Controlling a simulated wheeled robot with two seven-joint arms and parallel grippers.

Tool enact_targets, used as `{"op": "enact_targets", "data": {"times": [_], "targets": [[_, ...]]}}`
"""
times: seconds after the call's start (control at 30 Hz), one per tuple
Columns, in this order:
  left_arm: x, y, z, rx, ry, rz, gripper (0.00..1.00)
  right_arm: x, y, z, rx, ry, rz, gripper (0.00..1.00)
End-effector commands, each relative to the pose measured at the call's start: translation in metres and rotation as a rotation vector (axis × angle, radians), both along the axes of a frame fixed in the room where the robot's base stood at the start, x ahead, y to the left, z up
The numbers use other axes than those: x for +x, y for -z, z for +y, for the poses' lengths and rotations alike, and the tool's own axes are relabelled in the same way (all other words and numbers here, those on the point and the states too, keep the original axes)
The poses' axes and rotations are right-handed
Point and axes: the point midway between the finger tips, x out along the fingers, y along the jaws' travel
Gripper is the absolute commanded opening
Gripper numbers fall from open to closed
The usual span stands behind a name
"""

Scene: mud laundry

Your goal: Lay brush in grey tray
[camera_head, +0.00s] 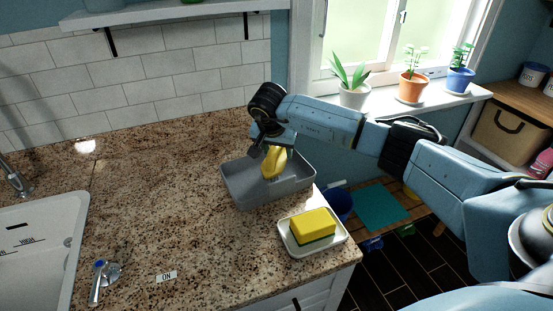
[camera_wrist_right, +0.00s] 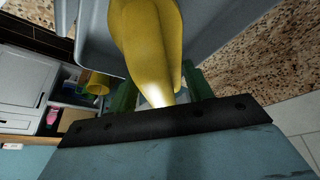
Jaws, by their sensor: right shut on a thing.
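The grey tray (camera_head: 283,193) sits on the granite counter near its right edge. The yellow brush (camera_head: 274,164) is in my right gripper (camera_head: 272,148), over the tray's opening. The brush hangs steeply tilted, and whether its lower end touches the tray floor I cannot tell. In the right wrist view the yellow brush (camera_wrist_right: 148,45) fills the upper middle, between the green fingers, with the grey tray wall (camera_wrist_right: 97,25) behind it. No bristles can be made out. My left gripper is not in view.
A white dish (camera_head: 318,245) with a yellow and green sponge (camera_head: 313,225) stands just in front of the tray. A white sink (camera_head: 35,245) with a tap is at the left. Potted plants (camera_head: 355,92) line the windowsill. The counter left of the tray is mostly clear.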

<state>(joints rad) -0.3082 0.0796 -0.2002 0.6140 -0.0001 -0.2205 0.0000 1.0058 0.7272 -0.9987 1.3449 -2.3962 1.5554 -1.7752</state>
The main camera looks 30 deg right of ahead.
Motion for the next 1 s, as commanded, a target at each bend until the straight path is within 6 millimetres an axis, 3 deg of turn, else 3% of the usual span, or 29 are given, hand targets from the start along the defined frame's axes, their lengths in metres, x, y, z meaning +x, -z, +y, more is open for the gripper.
{"op": "enact_targets", "data": {"times": [0.2, 0.57, 0.6, 0.77, 1.0], "targets": [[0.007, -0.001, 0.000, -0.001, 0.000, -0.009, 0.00, -0.001, 0.030, 0.001, 0.002, -0.001, 0.003, 0.29], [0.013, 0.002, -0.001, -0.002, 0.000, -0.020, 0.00, 0.000, 0.035, 0.000, 0.000, -0.001, 0.000, 0.29], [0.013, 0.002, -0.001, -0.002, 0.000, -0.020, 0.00, -0.001, 0.036, 0.000, 0.000, -0.001, 0.002, 0.52], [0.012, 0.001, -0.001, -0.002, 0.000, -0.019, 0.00, -0.001, 0.035, 0.000, 0.000, -0.001, 0.002, 0.72], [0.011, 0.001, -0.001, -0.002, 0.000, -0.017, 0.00, -0.001, 0.035, 0.000, 0.000, -0.001, 0.002, 0.72]]}}
